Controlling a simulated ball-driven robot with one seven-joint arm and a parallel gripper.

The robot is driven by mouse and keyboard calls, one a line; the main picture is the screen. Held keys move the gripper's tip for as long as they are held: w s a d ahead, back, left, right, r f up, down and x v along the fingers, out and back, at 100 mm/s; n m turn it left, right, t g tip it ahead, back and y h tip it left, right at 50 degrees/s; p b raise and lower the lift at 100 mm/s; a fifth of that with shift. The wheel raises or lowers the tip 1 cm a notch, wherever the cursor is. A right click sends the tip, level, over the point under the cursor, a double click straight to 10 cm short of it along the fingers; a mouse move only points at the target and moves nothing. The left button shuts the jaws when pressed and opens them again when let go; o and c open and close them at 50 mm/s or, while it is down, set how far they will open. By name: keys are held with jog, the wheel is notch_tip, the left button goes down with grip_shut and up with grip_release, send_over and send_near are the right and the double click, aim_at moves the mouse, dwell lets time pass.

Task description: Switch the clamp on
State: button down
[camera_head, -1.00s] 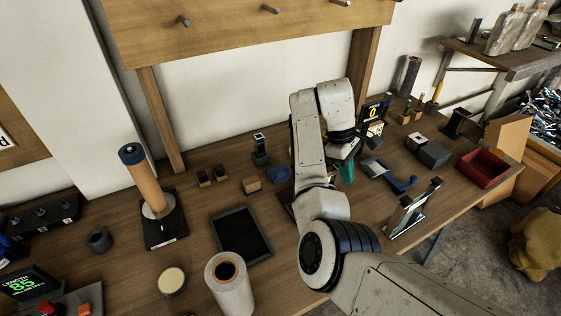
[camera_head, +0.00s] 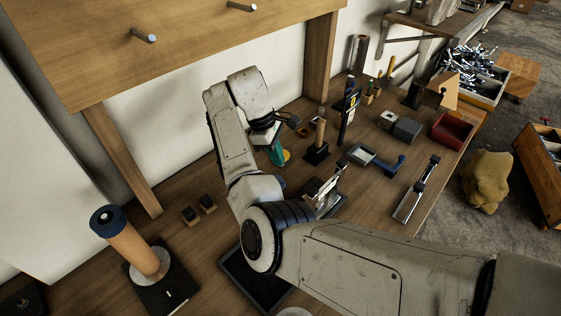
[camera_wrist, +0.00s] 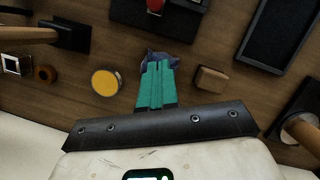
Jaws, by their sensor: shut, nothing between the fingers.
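A metal lever device on a dark base (camera_head: 325,196), which looks like the clamp, stands on the bench right of my forearm in the head view. In the wrist view a dark base with a red knob (camera_wrist: 155,5) is cut by the top edge and is probably the same device. Whether its lever is open or closed is unclear. My gripper (camera_wrist: 157,70) has teal fingers, shut and empty, pointing toward that base but apart from it in the picture. In the head view my gripper (camera_head: 278,155) is partly hidden by my arm. A dark blue lump shows behind the fingertips.
A yellow disc (camera_wrist: 106,82) and a wooden block (camera_wrist: 210,79) flank my fingers. A dark tablet (camera_wrist: 280,32) lies at upper right. A blue-handled vise (camera_head: 378,162), a metal stand (camera_head: 415,192) and a red bin (camera_head: 452,130) are farther right on the bench.

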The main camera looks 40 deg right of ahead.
jog(key=p, duration=0.1)
send_near(304, 195)
jog(key=w+f, duration=0.1)
jog(key=w+a+f, duration=0.1)
jog(key=f, duration=0.1)
jog(key=shift+w+a, duration=0.25)
jog(key=s, duration=0.1)
jog(key=d+p, duration=0.1)
jog(key=s, duration=0.1)
jog(key=shift+s+d+f, duration=0.25)
jog(key=shift+s+d, duration=0.05)
jog(key=shift+s, duration=0.05)
jog(key=shift+s+d+f+p, duration=0.2)
jog(key=shift+s+d+p, duration=0.1)
jog(key=shift+s, duration=0.1)
